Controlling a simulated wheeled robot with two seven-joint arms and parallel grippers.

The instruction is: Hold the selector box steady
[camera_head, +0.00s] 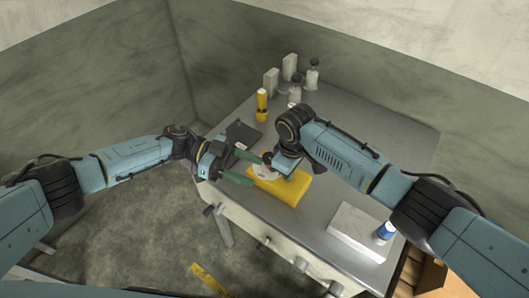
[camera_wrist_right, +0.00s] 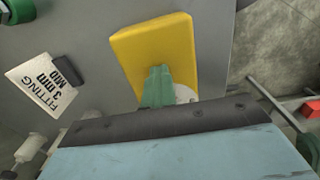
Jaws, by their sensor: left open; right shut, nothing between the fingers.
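A yellow box (camera_head: 290,188), which I take to be the selector box, lies on the grey table. It also shows in the right wrist view (camera_wrist_right: 150,45). A white round part (camera_head: 263,172) sits at its left end, partly hidden by my grippers. My left gripper (camera_head: 246,168) is open, its green fingers reaching toward that end; I cannot tell whether they touch it. My right gripper (camera_wrist_right: 158,75) is shut and empty, its green fingertips over the yellow box in the wrist view. Whether they touch the box is unclear. In the head view its fingers are mostly hidden.
A dark tray (camera_head: 246,133) lies behind my left gripper. A yellow bottle (camera_head: 262,104) and several pale containers stand at the back. A white block (camera_head: 350,231) and a blue-and-white bottle (camera_head: 385,233) are at the right front. A printed card (camera_wrist_right: 42,84) lies near the box.

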